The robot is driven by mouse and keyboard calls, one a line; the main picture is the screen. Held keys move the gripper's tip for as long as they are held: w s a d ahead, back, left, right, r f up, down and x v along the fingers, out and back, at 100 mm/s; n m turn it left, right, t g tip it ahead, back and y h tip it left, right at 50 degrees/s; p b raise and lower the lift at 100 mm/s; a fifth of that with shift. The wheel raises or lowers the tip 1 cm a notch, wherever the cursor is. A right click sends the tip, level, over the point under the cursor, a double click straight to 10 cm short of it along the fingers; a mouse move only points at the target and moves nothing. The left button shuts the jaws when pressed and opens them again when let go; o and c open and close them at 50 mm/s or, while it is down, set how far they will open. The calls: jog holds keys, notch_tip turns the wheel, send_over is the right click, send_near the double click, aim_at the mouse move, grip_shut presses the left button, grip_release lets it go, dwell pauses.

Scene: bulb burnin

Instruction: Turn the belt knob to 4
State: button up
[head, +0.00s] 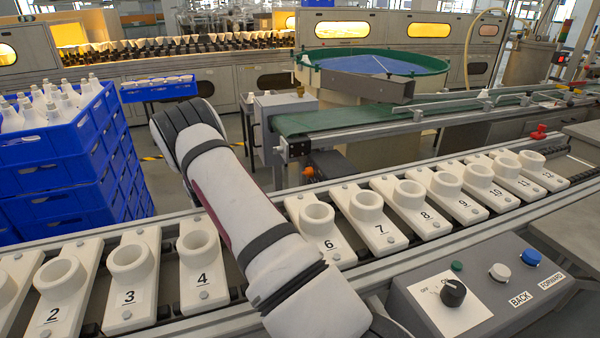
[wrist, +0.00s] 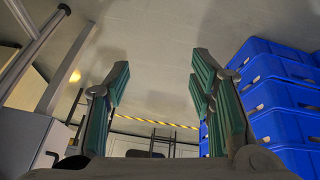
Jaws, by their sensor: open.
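The black belt knob (head: 453,292) sits on a white plate (head: 437,305) on the grey control box (head: 500,285) at the lower right of the head view. The plate reads OFF at its upper left; its other marking is too small to read surely. My gripper (wrist: 160,68) shows in the wrist view with its green-padded fingers spread and nothing between them. It faces open floor and is away from the knob. My gripper is hidden in the head view, where my arm crosses the middle and covers the carrier between 4 and 6.
A white button (head: 499,272) labelled BACK and a blue button (head: 531,257) labelled FORWARD stand right of the knob, with a green one (head: 456,266) behind it. Numbered white carriers (head: 386,217) line the belt. Blue crates (head: 75,165) are stacked at left, also in the wrist view (wrist: 275,105).

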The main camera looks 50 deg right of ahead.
jog(key=s+d+f+n+g+h, duration=0.1)
jog(key=s+f+n+g, duration=0.15)
jog(key=s, duration=0.45)
jog(key=n+g+h+p, duration=0.3)
jog(key=n+g+h, duration=0.2)
jog(key=h, duration=0.6)
send_near(304, 173)
jog(key=b+x, duration=0.2)
jog(key=x, duration=0.7)
jog(key=shift+w+d+f+b, duration=0.1)
jog(key=shift+d+f+b, duration=0.1)
jog(key=shift+d+b, duration=0.15)
jog(key=c, duration=1.1)
